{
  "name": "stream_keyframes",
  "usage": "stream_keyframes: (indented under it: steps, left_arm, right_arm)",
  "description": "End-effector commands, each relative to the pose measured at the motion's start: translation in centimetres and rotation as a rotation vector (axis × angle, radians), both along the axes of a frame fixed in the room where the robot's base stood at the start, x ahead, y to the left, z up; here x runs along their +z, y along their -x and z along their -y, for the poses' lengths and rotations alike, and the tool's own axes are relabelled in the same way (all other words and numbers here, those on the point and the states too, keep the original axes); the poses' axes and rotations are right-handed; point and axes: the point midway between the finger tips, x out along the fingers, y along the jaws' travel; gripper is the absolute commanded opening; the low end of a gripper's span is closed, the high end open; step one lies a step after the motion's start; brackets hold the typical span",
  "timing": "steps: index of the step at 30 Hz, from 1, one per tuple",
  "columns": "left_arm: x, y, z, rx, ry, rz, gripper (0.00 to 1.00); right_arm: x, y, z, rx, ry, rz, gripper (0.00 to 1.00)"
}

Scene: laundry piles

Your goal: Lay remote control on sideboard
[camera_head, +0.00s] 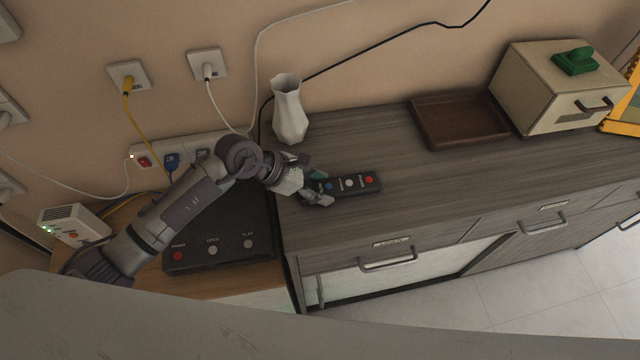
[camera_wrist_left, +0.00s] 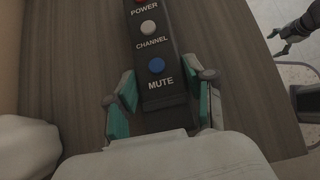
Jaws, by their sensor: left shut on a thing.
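The dark remote control (camera_head: 352,184) has red, white and blue buttons. It lies flat over the left end of the grey wood sideboard (camera_head: 400,205); I cannot tell whether it touches the top. My left gripper (camera_head: 318,187) is shut on the remote's near end. In the left wrist view the remote (camera_wrist_left: 152,55) runs forward between the teal-padded fingers of the gripper (camera_wrist_left: 162,104), with POWER, CHANNEL and MUTE labels showing. My right gripper (camera_wrist_left: 277,43) shows small at the upper right of the left wrist view, its fingers apart and empty.
A white vase (camera_head: 289,112) stands at the sideboard's back left. A brown tray (camera_head: 459,120) and a beige box (camera_head: 556,88) with a green object on top stand farther right. A black console (camera_head: 222,240) sits on a lower surface at left. The sideboard's middle is clear.

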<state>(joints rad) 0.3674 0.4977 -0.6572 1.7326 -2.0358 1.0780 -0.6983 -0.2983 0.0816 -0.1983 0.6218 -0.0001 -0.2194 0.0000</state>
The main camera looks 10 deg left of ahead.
Motion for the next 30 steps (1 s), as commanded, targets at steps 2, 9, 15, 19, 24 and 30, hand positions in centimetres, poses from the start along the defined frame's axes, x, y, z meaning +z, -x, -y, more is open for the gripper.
stream_keyframes:
  steps: [2,9,15,19,24,30]
  left_arm:
    - [-0.2,0.0,0.0,0.0,0.001,0.002,0.14]
    - [-0.1,0.0,0.0,0.0,0.0,0.0,0.79]
    - [-0.1,0.0,0.0,0.0,0.0,0.0,0.79]
    - [0.2,0.0,-0.2,0.001,-0.001,0.0,0.79]
    - [2.0,0.5,-2.1,0.001,-0.002,0.004,0.79]
    - [5.0,1.4,-5.2,0.001,-0.005,0.005,0.79]
  right_arm:
    - [-0.3,0.2,0.0,0.001,0.0,-0.002,0.83]
    - [-0.2,0.3,-0.1,0.002,-0.001,-0.005,0.83]
    - [-0.2,0.3,-0.1,0.002,-0.001,-0.005,0.83]
    - [0.0,0.4,-0.2,0.002,-0.002,-0.006,0.83]
    - [-0.4,0.4,-0.3,0.001,-0.003,-0.006,0.83]
    - [-1.0,0.3,-0.3,0.001,-0.003,-0.006,0.83]
